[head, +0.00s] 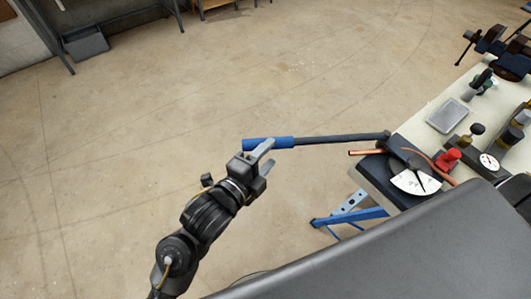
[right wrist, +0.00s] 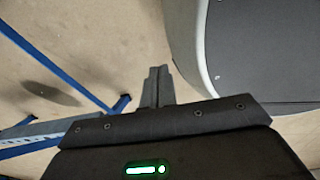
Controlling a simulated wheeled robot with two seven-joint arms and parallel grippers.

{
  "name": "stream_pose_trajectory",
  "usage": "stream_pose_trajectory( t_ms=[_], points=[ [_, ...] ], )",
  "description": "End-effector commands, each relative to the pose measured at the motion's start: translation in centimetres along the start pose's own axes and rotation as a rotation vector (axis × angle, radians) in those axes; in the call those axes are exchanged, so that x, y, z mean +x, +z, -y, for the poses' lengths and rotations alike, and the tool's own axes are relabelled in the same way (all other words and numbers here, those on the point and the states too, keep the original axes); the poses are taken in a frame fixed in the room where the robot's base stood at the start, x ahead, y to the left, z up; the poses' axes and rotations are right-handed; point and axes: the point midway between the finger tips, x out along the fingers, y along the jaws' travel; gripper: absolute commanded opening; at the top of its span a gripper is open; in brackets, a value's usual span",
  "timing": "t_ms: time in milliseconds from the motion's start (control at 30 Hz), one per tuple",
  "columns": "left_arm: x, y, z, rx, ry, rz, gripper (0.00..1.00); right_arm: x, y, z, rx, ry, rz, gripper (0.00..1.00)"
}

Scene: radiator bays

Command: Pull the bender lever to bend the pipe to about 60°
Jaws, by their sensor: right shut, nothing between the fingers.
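The bender (head: 372,172) sits at the near end of the bench, with a white angle dial (head: 405,182) and dark pointer. Its dark lever (head: 340,139) reaches left over the floor and ends in a blue handle (head: 280,142). The copper pipe (head: 364,152) pokes out left of the bender; a curved copper length shows on its right. The bend angle is too small to read. My left gripper (head: 272,153) is at the blue handle, fingers apart, one overlapping it in the picture; contact is unclear. My right gripper (right wrist: 158,72) is shut and empty in the right wrist view.
The bench (head: 420,120) carries a red object (head: 447,158), a small tray (head: 448,115), a round gauge (head: 489,161) and a vise (head: 500,55). A blue bench leg (head: 350,216) stands below the lever.

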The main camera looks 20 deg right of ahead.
Motion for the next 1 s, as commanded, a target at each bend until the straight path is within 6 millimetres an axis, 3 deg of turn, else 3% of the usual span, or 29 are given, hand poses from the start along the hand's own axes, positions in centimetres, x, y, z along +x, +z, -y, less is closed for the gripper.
stream_pose_trajectory(
  t_ms=[333, 700, 1000],
  points=[
    [-0.9, 0.2, 0.2, 0.0, -0.007, 0.003, 0.49, 0.1, -0.1, 0.3, 0.001, -0.003, -0.001, 0.0],
    [-7.9, 0.1, 0.0, 0.002, -0.003, 0.001, 0.49, 0.6, 0.1, -0.8, -0.003, 0.009, 0.0, 0.0],
    [-10.8, -0.1, 0.1, 0.001, -0.003, 0.0, 0.49, 0.7, -0.1, -1.1, -0.005, 0.014, -0.004, 0.0]
  ],
)
